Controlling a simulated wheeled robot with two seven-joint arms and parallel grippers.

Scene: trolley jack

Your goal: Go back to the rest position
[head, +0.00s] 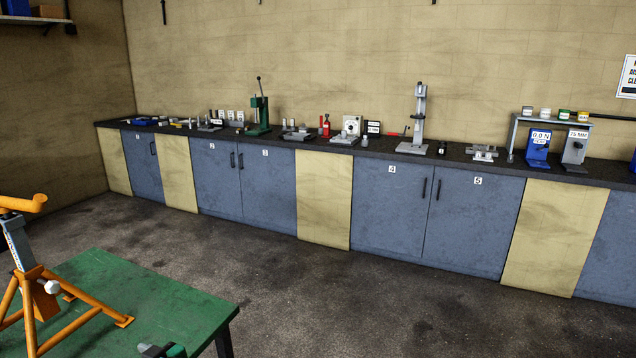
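Neither of my grippers shows clearly in the head view. An orange stand (30,285) with spread legs and a grey labelled post stands on a green-topped table (150,285) at the lower left. Its orange top (25,203) is cut off by the left edge. A pale round knob sits on its side. A small dark and green object (162,350) is cut off by the bottom edge at the table's front; I cannot tell what it is.
A long dark-topped workbench (400,158) with blue numbered doors runs along the wall. It carries a green press (259,115), a grey column stand (419,120), a blue gauge (538,148) and several small parts. The floor (330,300) between table and bench is clear.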

